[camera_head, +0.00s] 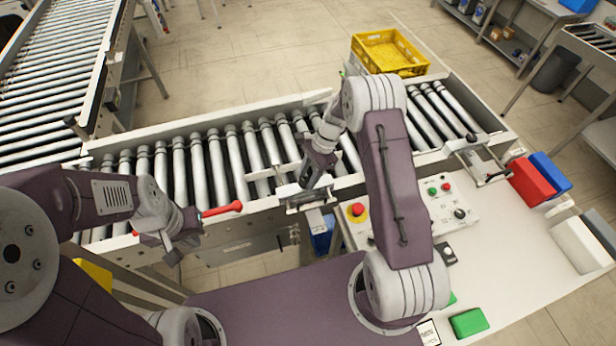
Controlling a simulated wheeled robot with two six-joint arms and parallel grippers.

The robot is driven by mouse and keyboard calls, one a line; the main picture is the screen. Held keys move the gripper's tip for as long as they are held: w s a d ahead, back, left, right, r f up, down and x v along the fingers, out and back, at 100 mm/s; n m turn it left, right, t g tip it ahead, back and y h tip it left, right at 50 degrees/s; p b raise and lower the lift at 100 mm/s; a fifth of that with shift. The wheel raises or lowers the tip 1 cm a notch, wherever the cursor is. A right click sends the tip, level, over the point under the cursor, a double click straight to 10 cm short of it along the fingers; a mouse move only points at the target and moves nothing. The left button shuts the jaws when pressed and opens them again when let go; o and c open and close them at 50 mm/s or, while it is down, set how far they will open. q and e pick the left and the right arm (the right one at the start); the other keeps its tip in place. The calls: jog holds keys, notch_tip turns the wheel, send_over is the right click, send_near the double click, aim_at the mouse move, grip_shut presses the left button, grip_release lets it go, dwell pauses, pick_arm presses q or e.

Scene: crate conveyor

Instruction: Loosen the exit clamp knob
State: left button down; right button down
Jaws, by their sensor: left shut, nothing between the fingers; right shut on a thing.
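My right gripper (308,182) reaches down to a metal clamp bracket (290,193) on the front rail, near the middle of the roller conveyor. It is shut on what appears to be the clamp knob, which the fingers hide. My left gripper (182,250) is shut and empty, low in front of the conveyor's front rail on the left. A red handle (222,209) shows just above and to the right of it, apart from the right gripper.
A second clamp fitting (478,160) sits at the conveyor's right end. A control panel (449,203) with a red emergency button (357,209) stands on the white table (500,270). A yellow crate (390,52) is behind the conveyor. The visible rollers carry nothing.

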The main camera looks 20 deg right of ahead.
jog(key=n, duration=0.2)
jog(key=n+g+h+b, duration=0.1)
jog(key=n, duration=0.1)
jog(key=n+g, duration=0.1)
jog(key=n, duration=0.1)
jog(key=shift+w+a+b, duration=0.2)
jog(key=shift+w+b, duration=0.1)
jog(key=shift+b, duration=0.05)
jog(key=n, duration=0.2)
jog(key=n+h, duration=0.1)
jog(key=shift+w+a+n+g+h+b, duration=0.1)
jog(key=shift+n+g+h+b, duration=0.2)
jog(key=shift+n+g+b, duration=0.1)
jog(key=shift+r+n+h, duration=0.1)
jog(key=shift+n+h, duration=0.4)
jog(key=shift+n, duration=0.9)
jog(key=shift+a, duration=0.1)
jog(key=c, duration=0.9)
grip_release()
jog(key=shift+b, duration=0.3)
